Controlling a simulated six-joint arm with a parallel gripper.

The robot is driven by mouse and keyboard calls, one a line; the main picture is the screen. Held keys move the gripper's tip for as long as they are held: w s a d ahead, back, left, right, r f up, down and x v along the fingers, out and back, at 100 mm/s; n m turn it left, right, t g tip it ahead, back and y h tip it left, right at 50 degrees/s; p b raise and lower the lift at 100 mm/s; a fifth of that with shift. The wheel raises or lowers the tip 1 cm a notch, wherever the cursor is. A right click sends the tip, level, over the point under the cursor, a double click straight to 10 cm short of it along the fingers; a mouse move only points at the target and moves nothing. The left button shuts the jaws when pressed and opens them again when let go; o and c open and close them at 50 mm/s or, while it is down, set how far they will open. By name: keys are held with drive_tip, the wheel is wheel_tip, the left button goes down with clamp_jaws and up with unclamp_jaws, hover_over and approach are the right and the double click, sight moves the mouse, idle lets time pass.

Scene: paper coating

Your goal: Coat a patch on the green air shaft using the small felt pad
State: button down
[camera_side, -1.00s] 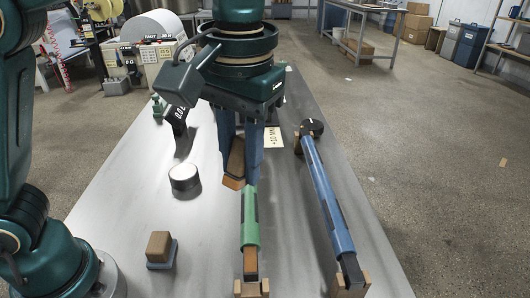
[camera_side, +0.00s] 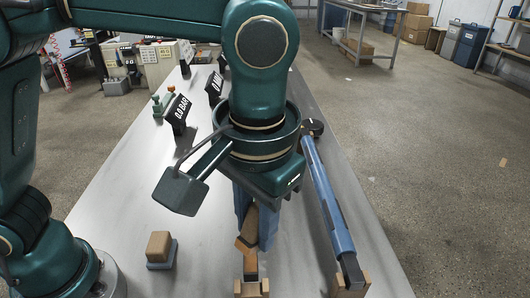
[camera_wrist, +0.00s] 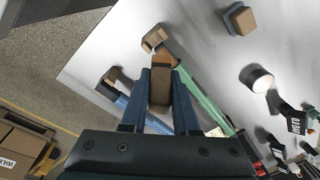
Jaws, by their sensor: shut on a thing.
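My gripper (camera_side: 256,220) points down with its blue fingers shut on a brown felt pad (camera_side: 249,228), held tilted. In the wrist view the pad (camera_wrist: 160,92) sits between the fingertips (camera_wrist: 160,95). The pad is over the near end of the green air shaft (camera_wrist: 201,95), close to its brown end piece (camera_side: 250,264). I cannot tell whether the pad touches the shaft. In the side view the green sleeve is hidden behind my gripper; the wrist view shows it running to the lower right.
A blue shaft (camera_side: 326,198) lies parallel on the right. A white-topped round pot (camera_wrist: 257,78) and a 0.0 BAR display (camera_side: 180,112) stand beyond.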

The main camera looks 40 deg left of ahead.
sight(257, 274)
drive_tip(key=shift+r, duration=0.5)
drive_tip(key=shift+f, duration=3.8)
drive_tip(key=shift+w+a+f, duration=0.15)
drive_tip(key=shift+w, duration=0.05)
drive_tip(key=shift+w+a+f, duration=0.15)
drive_tip(key=shift+w+a, duration=0.55)
drive_tip(key=shift+w+a+f, duration=0.1)
drive_tip(key=shift+w+a, duration=0.55)
drive_tip(key=shift+a, duration=0.05)
drive_tip(key=shift+w+a+r, duration=0.3)
drive_tip(key=shift+w+a, duration=0.35)
drive_tip(key=shift+a, duration=0.05)
drive_tip(key=s+d, duration=0.2)
drive_tip(key=s+d+f, duration=0.1)
drive_tip(key=s+d, duration=0.1)
drive_tip(key=shift+s+d, duration=0.25)
drive_tip(key=shift+d, duration=0.1)
wheel_tip(257, 274, up, 3)
drive_tip(key=shift+w+r, duration=0.1)
drive_tip(key=shift+a+r, duration=0.1)
drive_tip(key=shift+r, duration=2.7)
